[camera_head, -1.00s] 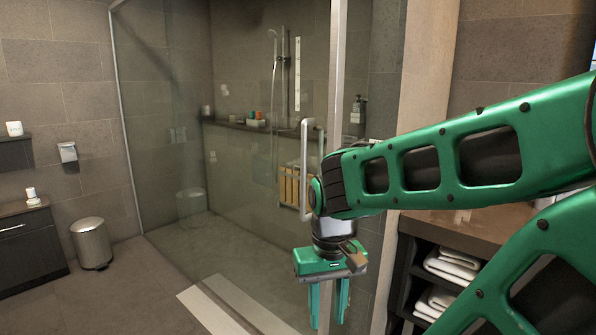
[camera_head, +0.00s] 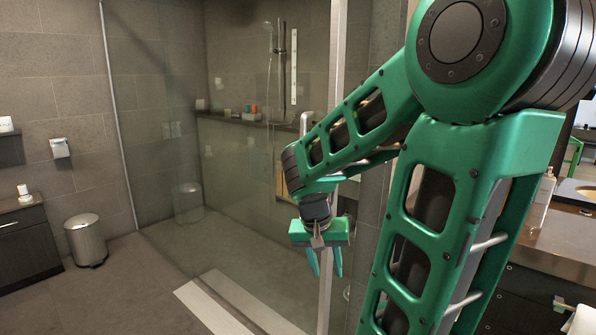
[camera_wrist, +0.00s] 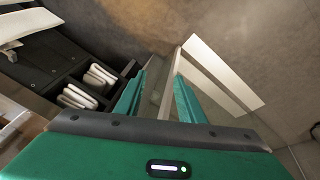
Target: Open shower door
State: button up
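The glass shower door (camera_head: 245,165) stands upright and looks closed in the head view. Its light vertical handle (camera_head: 304,124) shows at the upper end, and my arm hides its lower part. My gripper (camera_head: 325,276) points down, below the handle and in front of the metal door post (camera_head: 337,60). Its two fingers are apart. In the wrist view my gripper (camera_wrist: 161,84) is open, with a thin pale metal strip showing between the fingers. Nothing is visibly held, and the handle does not show there. I cannot tell whether the fingers touch the post.
A vanity counter (camera_head: 570,240) stands at right. Folded towels (camera_wrist: 76,97) sit in a dark shelf. A bin (camera_head: 86,240) stands at left. The floor at front left is clear.

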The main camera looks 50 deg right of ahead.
jog(key=w+d+r+m+h, duration=0.45)
jog(key=w+d+h, duration=0.35)
jog(key=w+d, duration=0.45)
jog(key=w+a+r+t+h, duration=0.3)
jog(key=w+r+t+h, duration=0.25)
jog(key=w+r, duration=0.6)
jog(key=x, duration=1.1)
jog(key=shift+f+n, duration=0.35)
jog(key=shift+n, duration=0.1)
jog(key=shift+g+h, duration=0.25)
jog(key=shift+c, duration=0.4)
